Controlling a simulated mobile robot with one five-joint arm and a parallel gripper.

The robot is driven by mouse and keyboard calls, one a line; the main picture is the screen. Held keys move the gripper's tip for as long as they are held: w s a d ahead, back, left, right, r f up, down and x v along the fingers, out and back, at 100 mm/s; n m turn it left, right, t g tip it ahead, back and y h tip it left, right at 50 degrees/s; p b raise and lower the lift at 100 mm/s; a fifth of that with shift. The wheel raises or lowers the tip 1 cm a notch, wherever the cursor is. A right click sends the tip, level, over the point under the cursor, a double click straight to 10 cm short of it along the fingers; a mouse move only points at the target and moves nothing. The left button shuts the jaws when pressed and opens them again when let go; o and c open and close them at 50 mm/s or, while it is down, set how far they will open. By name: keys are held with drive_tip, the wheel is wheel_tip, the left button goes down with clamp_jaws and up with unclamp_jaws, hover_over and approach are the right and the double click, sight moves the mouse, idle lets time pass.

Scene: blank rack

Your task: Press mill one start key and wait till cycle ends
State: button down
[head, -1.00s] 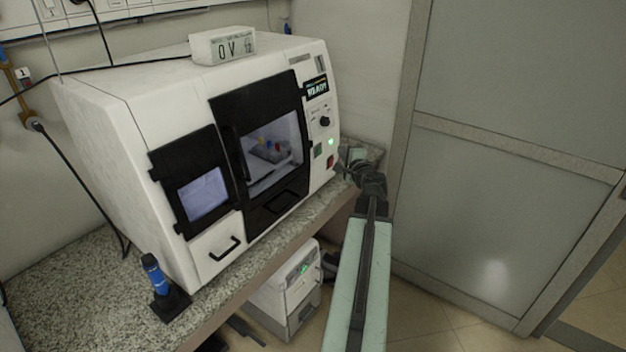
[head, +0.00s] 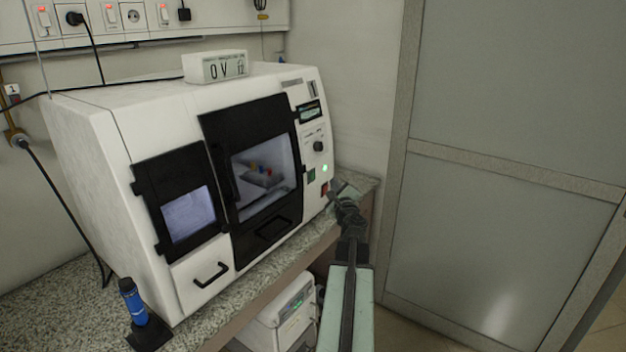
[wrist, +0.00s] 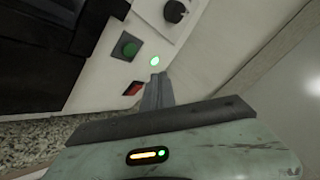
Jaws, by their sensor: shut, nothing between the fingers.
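The white mill (head: 110,150) stands on the counter, with a dark window door at its front. Its right-hand control strip has a green key (head: 311,175), a red key (head: 325,187), a lit green lamp (head: 324,168) and a black knob (head: 319,146). In the wrist view the green key (wrist: 129,45) is up and left of my gripper, and the red key (wrist: 133,88) is just left of the fingertips. My gripper (wrist: 158,80) is shut and empty, its tips near the panel just below the lit lamp (wrist: 154,61). I cannot tell whether they touch it.
A small display box (head: 216,68) sits on top of the mill. A blue tool (head: 132,301) stands in a black holder at the counter's front left. A white unit (head: 283,318) is under the counter. A grey panelled partition (head: 500,260) stands to the right.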

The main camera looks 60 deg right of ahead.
sight(313, 176)
drive_tip(key=shift+w+f, duration=0.1)
drive_tip(key=shift+w, duration=2.55)
drive_tip(key=shift+w, duration=0.4)
